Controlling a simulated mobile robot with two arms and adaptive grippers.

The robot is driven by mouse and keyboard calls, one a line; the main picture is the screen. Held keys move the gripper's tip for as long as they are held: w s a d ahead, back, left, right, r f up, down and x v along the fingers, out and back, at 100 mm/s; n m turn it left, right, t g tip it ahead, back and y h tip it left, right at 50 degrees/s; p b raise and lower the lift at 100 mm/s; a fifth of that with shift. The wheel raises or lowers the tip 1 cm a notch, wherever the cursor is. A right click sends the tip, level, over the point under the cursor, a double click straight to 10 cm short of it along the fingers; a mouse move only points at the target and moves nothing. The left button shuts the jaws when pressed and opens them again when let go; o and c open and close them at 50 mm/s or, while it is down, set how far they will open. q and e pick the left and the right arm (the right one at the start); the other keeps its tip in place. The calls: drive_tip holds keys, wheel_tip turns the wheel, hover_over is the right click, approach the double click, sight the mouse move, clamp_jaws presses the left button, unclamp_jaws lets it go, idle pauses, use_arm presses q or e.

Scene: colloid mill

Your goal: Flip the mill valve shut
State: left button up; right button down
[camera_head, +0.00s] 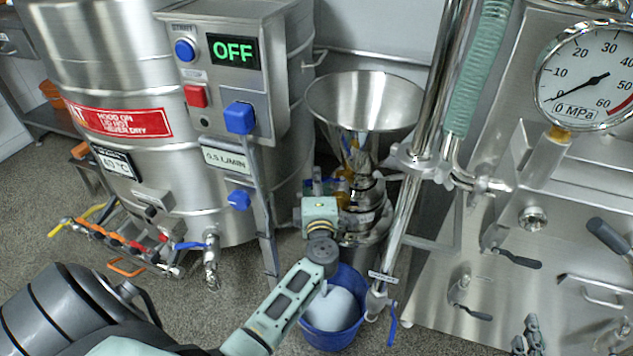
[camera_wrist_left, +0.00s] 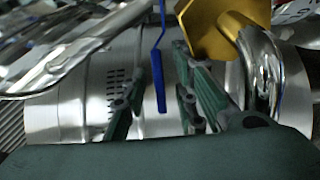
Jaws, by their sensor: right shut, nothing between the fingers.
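The mill stands in the middle of the head view, with a steel funnel (camera_head: 364,98) on top of a stack of metal parts. My left gripper (camera_head: 320,190) is at the mill's side below the funnel, its fingers partly hidden there. In the left wrist view a thin blue valve lever (camera_wrist_left: 160,80) hangs down between the dark green fingers of the left gripper (camera_wrist_left: 152,105). The fingers are apart, with gaps beside the lever. My right gripper (camera_head: 528,338) shows small at the bottom right, shut and empty, away from the mill.
A blue bucket (camera_head: 338,322) with pale contents stands under the mill. A steel tank (camera_head: 110,60) and control box (camera_head: 228,85) reading OFF stand left. A pipe with another blue lever (camera_head: 392,325) rises right of the mill. A pressure gauge (camera_head: 588,78) and steel panel are at right.

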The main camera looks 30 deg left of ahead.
use_arm(q)
drive_tip(key=shift+c, duration=0.3)
clamp_jaws()
